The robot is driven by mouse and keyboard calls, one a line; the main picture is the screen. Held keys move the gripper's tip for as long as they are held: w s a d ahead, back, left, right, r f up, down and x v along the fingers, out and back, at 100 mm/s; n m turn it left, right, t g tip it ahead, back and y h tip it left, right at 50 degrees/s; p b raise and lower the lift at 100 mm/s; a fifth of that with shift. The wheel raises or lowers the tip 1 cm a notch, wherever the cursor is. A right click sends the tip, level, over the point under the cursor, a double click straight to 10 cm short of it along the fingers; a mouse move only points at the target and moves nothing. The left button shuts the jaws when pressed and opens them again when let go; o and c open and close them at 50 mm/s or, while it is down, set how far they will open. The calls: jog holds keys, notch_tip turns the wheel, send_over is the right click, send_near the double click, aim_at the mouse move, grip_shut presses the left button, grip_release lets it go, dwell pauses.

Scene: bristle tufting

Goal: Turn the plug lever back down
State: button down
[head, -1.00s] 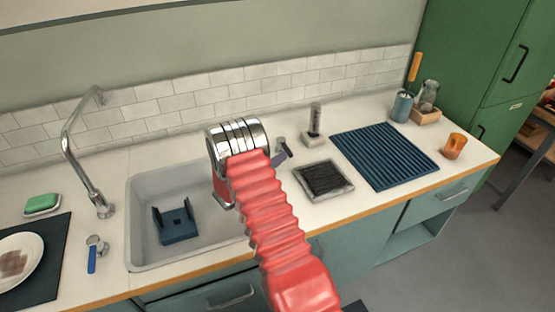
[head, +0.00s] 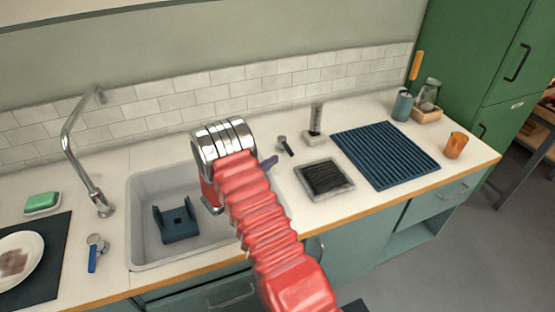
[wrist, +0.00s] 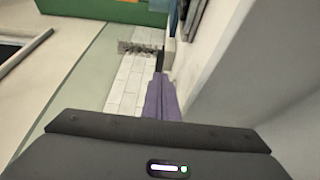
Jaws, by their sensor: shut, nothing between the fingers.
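A small grey metal lever with a dark end (head: 285,145), which looks like the plug lever, stands on the counter behind the right side of the sink (head: 133,215). It leans over to one side. My gripper (head: 270,162) shows as a purple tip, partly hidden by my red arm, a little in front and to the left of the lever and apart from it. In the wrist view my purple fingers (wrist: 162,98) are together and empty. I cannot make out the lever in the wrist view.
A dark blue bracket-like piece (head: 177,222) lies in the sink. A grey tray (head: 325,181), a brush (head: 315,122) and a ribbed blue mat (head: 385,155) lie to the right.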

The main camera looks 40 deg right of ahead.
jog(key=s+a, duration=0.1)
jog(key=s, duration=0.1)
jog(key=s+a, duration=0.2)
jog(key=s, duration=0.1)
jog(key=s+a, duration=0.1)
jog(key=s, duration=0.2)
jog(key=shift+s+a, duration=0.1)
jog(key=shift+a, duration=0.05)
jog(key=shift+r, duration=0.15)
jog(key=shift+s+r, duration=0.1)
jog(key=shift+r, duration=0.15)
jog(key=s+a+r+m+g+y, duration=0.45)
jog(key=s+r+g+y, duration=0.2)
jog(key=s+r, duration=0.8)
jog(key=s+a+r+t+y, duration=0.3)
jog(key=a, duration=0.4)
jog(key=s+a+r+n+t+y, duration=0.1)
jog(key=s+a+r+t+y, duration=0.2)
jog(key=a, duration=0.5)
jog(key=s+a+r+n+t+y, duration=0.1)
jog(key=s+a+r+t+y, duration=0.2)
jog(key=a, duration=0.4)
jog(key=shift+a+r+y, duration=0.25)
jog(key=shift+r+y, duration=0.5)
jog(key=shift+y, duration=0.4)
jog(key=shift+n, duration=0.25)
